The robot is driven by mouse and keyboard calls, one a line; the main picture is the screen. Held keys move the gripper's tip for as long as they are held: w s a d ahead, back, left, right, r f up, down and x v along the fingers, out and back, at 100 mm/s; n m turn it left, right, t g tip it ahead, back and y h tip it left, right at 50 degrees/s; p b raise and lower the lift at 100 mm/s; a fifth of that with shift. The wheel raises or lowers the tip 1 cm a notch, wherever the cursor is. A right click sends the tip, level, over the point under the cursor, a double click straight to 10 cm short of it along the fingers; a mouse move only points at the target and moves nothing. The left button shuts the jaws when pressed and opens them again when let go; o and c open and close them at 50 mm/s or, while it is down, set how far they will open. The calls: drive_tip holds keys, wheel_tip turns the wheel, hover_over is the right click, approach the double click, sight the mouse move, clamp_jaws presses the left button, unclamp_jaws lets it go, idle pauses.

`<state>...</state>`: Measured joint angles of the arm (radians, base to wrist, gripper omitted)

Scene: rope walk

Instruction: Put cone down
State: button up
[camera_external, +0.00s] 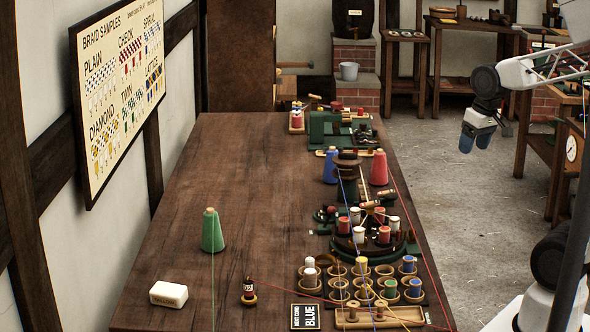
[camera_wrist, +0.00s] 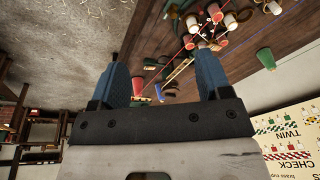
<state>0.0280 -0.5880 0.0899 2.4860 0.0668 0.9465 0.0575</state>
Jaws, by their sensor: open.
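A green cone (camera_external: 212,232) stands upright on the bare left part of the wooden table, with a thin thread running toward the front. It also shows in the wrist view (camera_wrist: 266,58). A blue cone (camera_external: 330,166) and a red cone (camera_external: 379,168) stand farther back, on either side of the braiding machine, with threads running from them. My gripper (camera_external: 474,142) hangs at the upper right, raised and away from all three cones. In the wrist view its blue fingers (camera_wrist: 161,60) are apart with nothing held between them.
The round braiding machine (camera_external: 370,240) with several bobbins stands at the table's right. A white tallow block (camera_external: 168,294) lies front left. The table's left-middle (camera_external: 240,160) is clear.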

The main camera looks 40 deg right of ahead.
drive_tip(key=s, duration=0.1)
drive_tip(key=s+n, duration=0.1)
drive_tip(key=shift+s+d+f+h, duration=0.25)
drive_tip(key=shift+s+h, duration=0.05)
drive_tip(key=shift+h, duration=0.1)
idle(1.5)
